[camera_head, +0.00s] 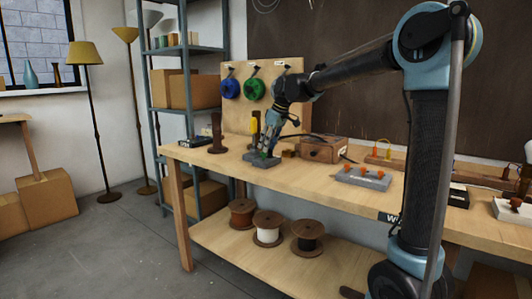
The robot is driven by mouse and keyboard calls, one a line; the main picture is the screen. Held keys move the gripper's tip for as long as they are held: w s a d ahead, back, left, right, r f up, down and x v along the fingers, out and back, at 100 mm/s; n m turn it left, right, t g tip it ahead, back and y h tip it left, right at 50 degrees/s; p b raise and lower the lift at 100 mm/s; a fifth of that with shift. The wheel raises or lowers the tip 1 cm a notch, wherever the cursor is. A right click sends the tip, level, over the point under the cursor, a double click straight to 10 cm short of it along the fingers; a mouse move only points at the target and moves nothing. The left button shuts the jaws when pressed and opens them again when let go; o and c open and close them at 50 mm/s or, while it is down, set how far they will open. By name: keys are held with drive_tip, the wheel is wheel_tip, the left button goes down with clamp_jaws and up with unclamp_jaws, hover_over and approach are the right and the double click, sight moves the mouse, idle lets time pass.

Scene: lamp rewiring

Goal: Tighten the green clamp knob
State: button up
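A small green knob (264,155) sits on a grey block (259,162) near the left part of the workbench's top. Only a little green shows, as my fingers cover much of it. My gripper (266,152) points down with its fingertips right at the knob. At this size I cannot tell whether the fingers touch or grip it, or how far apart they are.
The wooden workbench (205,153) holds a brown spindle (217,136) left of my gripper and a wooden box (322,150) to its right. A grey block with orange knobs (363,177) stands farther right. Blue (230,89) and green (254,88) coils hang on a pegboard behind.

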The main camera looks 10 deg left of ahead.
sight(264, 155)
drive_tip(key=shift+x, duration=1.75)
drive_tip(key=shift+c, duration=0.4)
clamp_jaws()
drive_tip(key=shift+s+a+m+t+h, duration=0.1)
drive_tip(key=shift+m+t+h, duration=0.25)
drive_tip(key=shift+m, duration=0.95)
drive_tip(key=shift+m+t+h, duration=0.15)
drive_tip(key=shift+m+t, duration=0.3)
drive_tip(key=shift+m, duration=0.85)
drive_tip(key=shift+o, duration=0.4)
unclamp_jaws()
